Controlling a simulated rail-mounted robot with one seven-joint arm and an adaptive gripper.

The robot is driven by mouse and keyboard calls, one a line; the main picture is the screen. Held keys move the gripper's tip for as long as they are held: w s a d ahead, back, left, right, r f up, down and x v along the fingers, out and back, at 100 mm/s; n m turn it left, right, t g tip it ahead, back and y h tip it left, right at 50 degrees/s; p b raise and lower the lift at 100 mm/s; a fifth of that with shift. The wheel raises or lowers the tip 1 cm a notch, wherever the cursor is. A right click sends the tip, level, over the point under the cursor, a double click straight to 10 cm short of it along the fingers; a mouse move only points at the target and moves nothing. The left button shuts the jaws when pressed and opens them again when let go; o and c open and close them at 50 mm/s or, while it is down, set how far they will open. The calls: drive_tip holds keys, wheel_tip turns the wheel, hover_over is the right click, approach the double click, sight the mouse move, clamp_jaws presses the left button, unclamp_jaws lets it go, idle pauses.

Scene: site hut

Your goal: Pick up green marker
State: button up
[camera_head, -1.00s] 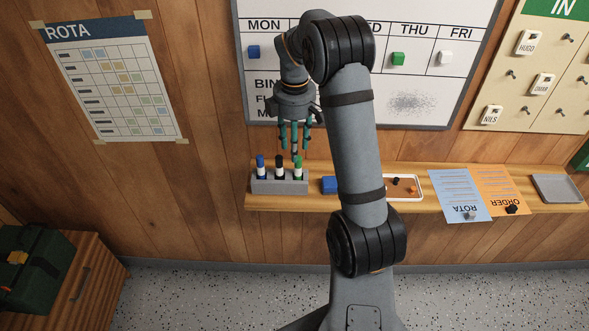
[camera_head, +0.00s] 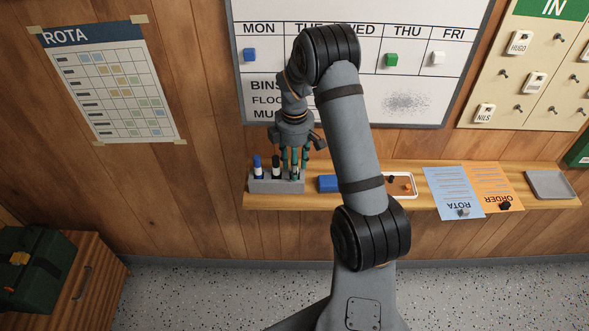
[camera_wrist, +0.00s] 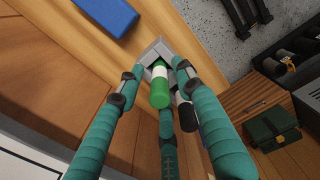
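The green marker (camera_wrist: 160,93) stands in a slot of the grey holder (camera_head: 263,187), its green end toward my wrist camera. In the head view the marker is largely hidden by my fingers. My three-fingered gripper (camera_head: 294,164) is over the right end of the holder. In the wrist view its teal fingers (camera_wrist: 160,78) are spread around the green marker, with visible gaps at the left and right. Contact by the third finger cannot be told. The black marker (camera_head: 276,168) stands close to the left, and the blue marker (camera_head: 258,168) stands beyond it.
The holder is on a wooden wall shelf (camera_head: 400,203). A blue block (camera_head: 328,184) lies right of the holder, then a small white-rimmed tray (camera_head: 412,186) with little pieces. The whiteboard (camera_head: 270,65) is close behind my gripper.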

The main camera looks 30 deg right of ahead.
clamp_jaws()
drive_tip(key=shift+r, duration=0.1)
idle(0.3)
wheel_tip(320, 180, up, 10)
drive_tip(key=shift+f+b, duration=0.1)
drive_tip(key=shift+b, duration=0.7)
